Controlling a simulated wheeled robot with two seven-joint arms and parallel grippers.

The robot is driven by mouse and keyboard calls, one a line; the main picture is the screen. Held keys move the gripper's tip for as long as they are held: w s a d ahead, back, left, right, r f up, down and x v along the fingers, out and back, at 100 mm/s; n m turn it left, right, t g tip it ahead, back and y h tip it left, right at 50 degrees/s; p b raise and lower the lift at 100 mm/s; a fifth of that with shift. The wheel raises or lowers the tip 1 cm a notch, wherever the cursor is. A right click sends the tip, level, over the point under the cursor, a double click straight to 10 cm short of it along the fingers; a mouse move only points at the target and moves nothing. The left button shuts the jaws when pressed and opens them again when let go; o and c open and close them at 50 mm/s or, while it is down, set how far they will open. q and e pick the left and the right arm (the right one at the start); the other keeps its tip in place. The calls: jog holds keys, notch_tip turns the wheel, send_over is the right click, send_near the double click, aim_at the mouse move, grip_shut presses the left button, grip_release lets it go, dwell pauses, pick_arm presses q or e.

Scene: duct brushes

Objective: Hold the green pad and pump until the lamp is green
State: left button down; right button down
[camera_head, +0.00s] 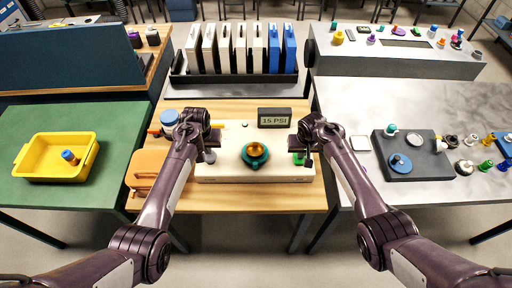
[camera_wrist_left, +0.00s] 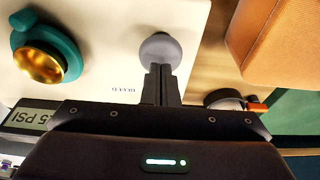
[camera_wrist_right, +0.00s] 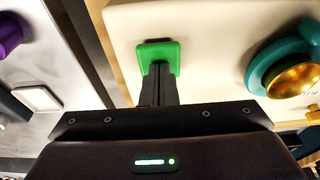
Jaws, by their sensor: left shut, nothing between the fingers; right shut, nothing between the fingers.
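A cream box (camera_head: 230,172) stands on the wooden table. The green pad (camera_wrist_right: 158,52) is at its right end; in the head view it is partly behind my right gripper (camera_head: 308,158). My right gripper is shut, its tips at the pad's edge in the right wrist view, apparently touching. A grey round knob (camera_wrist_left: 160,48) is at the box's left end. My left gripper (camera_wrist_left: 160,72) is shut and empty, its tips at the knob; I cannot tell whether it is pressed down. A gold dome in a teal ring (camera_head: 255,152), possibly the lamp, shows no green light. The display (camera_head: 274,118) reads 15 PSI.
An orange case (camera_head: 148,170) lies left of the box, near a blue round part (camera_head: 169,117). A rack of white and blue panels (camera_head: 240,80) stands behind. A yellow bin (camera_head: 50,175) is on the green table; the grey right table holds small parts.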

pick_arm(q)
jog(key=shift+r, duration=0.1)
notch_tip(320, 180, up, 7)
dwell(0.7)
pick_arm(e)
notch_tip(320, 180, up, 7)
dwell(0.9)
dwell(0.3)
